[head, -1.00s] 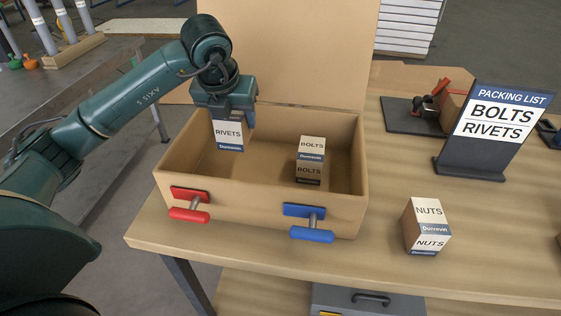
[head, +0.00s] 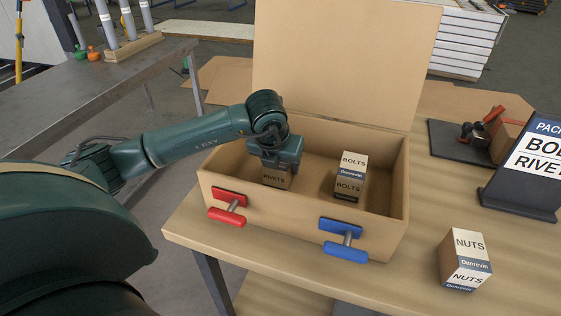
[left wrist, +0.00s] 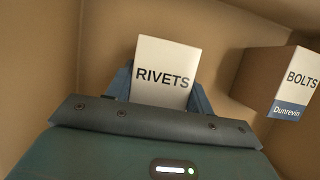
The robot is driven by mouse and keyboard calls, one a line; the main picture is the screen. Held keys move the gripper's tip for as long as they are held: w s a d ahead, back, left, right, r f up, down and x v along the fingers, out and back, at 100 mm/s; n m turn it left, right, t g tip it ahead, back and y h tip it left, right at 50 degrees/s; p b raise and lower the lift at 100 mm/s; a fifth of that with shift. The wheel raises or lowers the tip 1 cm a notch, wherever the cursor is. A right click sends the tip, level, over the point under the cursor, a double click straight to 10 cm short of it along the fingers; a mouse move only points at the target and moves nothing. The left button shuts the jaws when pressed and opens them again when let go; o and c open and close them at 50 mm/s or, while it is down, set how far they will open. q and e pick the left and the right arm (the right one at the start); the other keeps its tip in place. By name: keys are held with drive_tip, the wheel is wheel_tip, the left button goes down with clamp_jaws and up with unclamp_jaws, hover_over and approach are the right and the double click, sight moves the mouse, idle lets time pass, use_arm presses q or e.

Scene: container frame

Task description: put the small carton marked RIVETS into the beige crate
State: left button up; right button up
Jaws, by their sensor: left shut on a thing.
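The RIVETS carton (head: 275,179) is inside the beige crate (head: 290,213), in its left part, low between the walls. My left gripper (head: 276,165) reaches down into the crate and is shut on this carton. In the left wrist view the white RIVETS top (left wrist: 165,73) shows between the two blue fingers (left wrist: 163,92). The carton's lower part is hidden by the crate's front wall, so I cannot tell whether it touches the floor. The crate's lid stands open at the back. My right gripper is not in view.
A BOLTS carton (head: 349,177) stands in the crate's right part, apart from the RIVETS carton. Red (head: 227,216) and blue (head: 344,252) handles stick out in front. A NUTS carton (head: 464,260) stands on the table, with a packing list sign (head: 525,165) behind it.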

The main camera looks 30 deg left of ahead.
use_arm(q)
drive_tip(key=shift+f, duration=0.1)
drive_tip(key=o, duration=1.2)
drive_tip(key=v, duration=1.2)
